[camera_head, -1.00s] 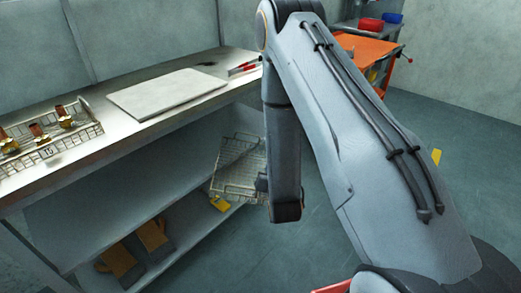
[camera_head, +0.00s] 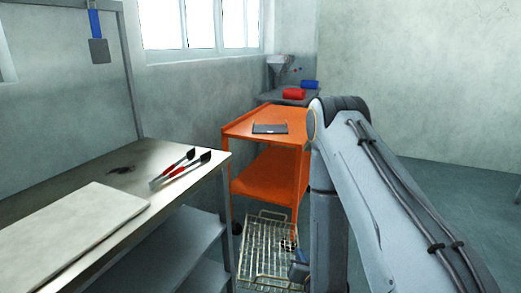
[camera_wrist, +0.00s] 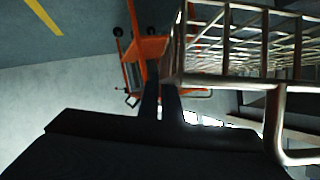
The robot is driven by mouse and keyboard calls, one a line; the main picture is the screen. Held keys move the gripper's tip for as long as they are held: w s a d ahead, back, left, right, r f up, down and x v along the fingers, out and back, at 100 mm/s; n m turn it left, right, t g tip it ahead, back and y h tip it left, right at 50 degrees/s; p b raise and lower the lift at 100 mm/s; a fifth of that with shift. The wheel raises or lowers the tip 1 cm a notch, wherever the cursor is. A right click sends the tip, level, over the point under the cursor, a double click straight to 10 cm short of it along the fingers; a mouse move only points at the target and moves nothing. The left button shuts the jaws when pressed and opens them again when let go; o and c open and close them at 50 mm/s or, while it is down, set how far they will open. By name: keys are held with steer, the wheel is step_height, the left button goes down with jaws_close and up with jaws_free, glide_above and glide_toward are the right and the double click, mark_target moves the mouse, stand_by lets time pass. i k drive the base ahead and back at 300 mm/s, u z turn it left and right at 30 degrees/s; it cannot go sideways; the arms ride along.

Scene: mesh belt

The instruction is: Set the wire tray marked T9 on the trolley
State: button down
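A wire tray (camera_head: 262,250) hangs in the air, tilted, low in the head view beside the table's end. It fills the upper right of the wrist view (camera_wrist: 245,45). No T9 mark can be read on it. My gripper (camera_wrist: 163,92) has its dark fingers close together at the tray's rim and appears shut on it; the exact grip is partly hidden. In the head view my gripper (camera_head: 298,268) is mostly behind my arm. The orange trolley (camera_head: 240,128) stands beyond the tray, with an upper and a lower shelf. It also shows in the wrist view (camera_wrist: 148,47).
A dark flat object (camera_head: 270,129) lies on the trolley's top; the top around it is bare. The steel table (camera_head: 150,160) at left carries a white board (camera_head: 70,225) and red-handled tongs (camera_head: 180,168). A bench (camera_head: 312,95) with red and blue items stands behind.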

mark_target(288, 115)
steer(key=z, duration=0.8)
steer(key=i, duration=1.35)
steer(key=z, duration=0.5)
steer(key=i, duration=1.45)
steer(key=u, duration=0.7)
steer(key=i, duration=1.4)
steer(key=u, duration=0.8)
